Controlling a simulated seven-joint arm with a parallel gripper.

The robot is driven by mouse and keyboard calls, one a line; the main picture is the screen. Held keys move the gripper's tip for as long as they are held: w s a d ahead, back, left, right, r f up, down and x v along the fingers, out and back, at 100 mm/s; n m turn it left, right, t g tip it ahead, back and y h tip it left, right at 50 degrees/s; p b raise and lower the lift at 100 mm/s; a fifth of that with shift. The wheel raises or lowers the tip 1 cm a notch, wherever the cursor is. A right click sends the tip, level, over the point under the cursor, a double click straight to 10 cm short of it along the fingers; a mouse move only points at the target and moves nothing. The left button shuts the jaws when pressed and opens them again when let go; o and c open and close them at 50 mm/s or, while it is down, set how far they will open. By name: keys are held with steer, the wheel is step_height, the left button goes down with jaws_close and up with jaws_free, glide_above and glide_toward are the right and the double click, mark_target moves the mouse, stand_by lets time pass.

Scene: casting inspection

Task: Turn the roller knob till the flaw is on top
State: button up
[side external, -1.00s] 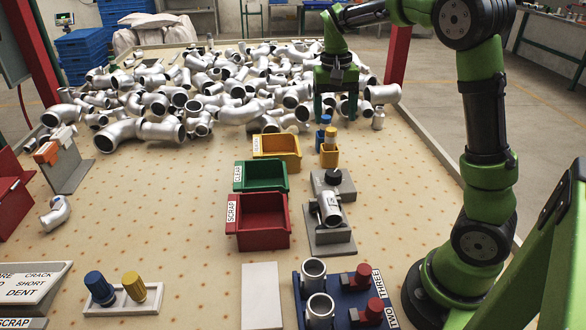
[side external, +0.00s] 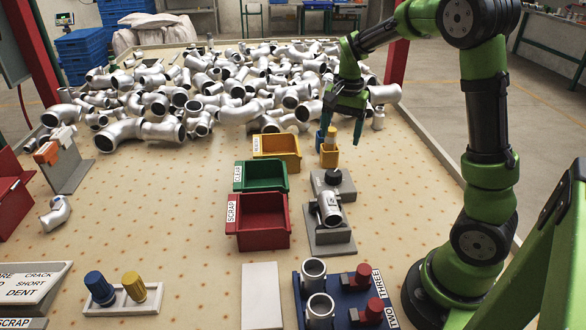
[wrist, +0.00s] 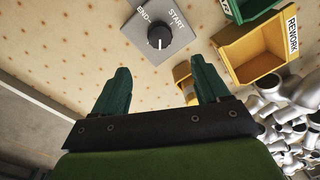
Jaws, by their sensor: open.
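The black roller knob (side external: 333,177) sits on a grey plate beside the roller stand. It also shows in the wrist view (wrist: 159,36), with START and END printed around it. A silver pipe casting (side external: 329,208) lies on the grey roller stand (side external: 332,238), just in front of the knob in the side view. A small dark mark shows on the casting; I cannot tell whether it is the flaw. My gripper (side external: 344,131) is open and empty, above and behind the knob. In the wrist view my fingers (wrist: 161,75) are apart, with the knob beyond them.
A yellow cup (side external: 329,157) with markers stands near my fingers. Yellow (side external: 277,146), green (side external: 260,176) and red (side external: 258,222) bins line the left of the stand. A heap of castings (side external: 215,90) fills the back. A blue fixture (side external: 342,300) stands in front.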

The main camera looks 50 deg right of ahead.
mark_target(334, 171)
steer(key=f, duration=1.1)
steer(key=shift+w+a+f, duration=0.1)
steer(key=shift+w+f, duration=0.2)
steer(key=shift+c, duration=0.2)
steer(key=c, duration=1)
steer(key=shift+n, duration=0.4)
steer(key=o, duration=1)
steer(key=shift+o, duration=0.2)
steer(key=shift+r, duration=0.1)
step_height(334, 171, up, 17)
steer(key=shift+s+d, duration=0.2)
steer(key=shift+s, duration=0.2)
